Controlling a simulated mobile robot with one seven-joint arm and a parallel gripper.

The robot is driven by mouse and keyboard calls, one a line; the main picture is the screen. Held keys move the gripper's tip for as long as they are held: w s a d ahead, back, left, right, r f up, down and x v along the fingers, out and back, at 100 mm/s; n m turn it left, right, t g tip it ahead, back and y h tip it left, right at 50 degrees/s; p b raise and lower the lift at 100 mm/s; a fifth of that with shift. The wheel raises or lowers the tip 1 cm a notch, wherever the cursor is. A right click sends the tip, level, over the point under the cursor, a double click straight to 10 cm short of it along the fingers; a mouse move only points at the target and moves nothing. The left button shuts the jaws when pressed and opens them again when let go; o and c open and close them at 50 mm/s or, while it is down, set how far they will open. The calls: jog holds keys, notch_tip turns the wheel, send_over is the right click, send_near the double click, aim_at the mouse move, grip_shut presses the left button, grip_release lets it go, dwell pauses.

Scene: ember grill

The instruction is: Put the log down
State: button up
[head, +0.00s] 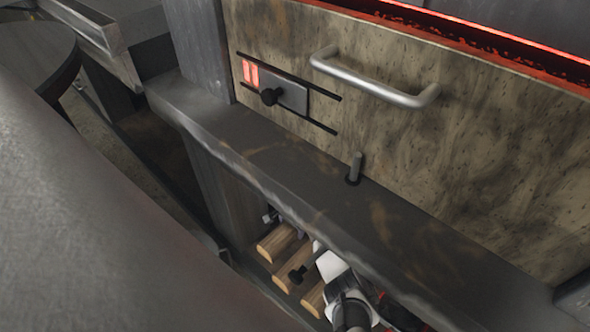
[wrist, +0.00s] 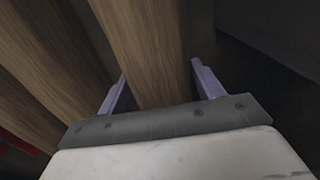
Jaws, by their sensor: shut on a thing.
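My gripper (wrist: 157,82) is shut on a brown wooden log (wrist: 143,45) in the wrist view. One purple finger stands on each side of the log, and its near end is close to the palm. In the head view the white hand of my gripper (head: 331,264) is low in the recess under the grill's ledge, beside several log ends. The fingertips are hidden there, and I cannot tell which log end is the held one. Whether the held log touches the surface below is not clear.
More logs (wrist: 62,62) lie side by side to the left of the held one. To its right is a dark, empty-looking space. The thick metal ledge (head: 260,150) overhangs the recess. Above it are a stone-like panel (head: 430,130) with a handle (head: 375,82) and glowing embers (head: 470,45).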

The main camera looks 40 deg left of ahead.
dwell(0.3)
jog(key=shift+f, duration=0.15)
jog(key=o, duration=1.7)
notch_tip(320, 180, up, 12)
jog(key=p, duration=0.4)
jog(key=shift+p, duration=0.3)
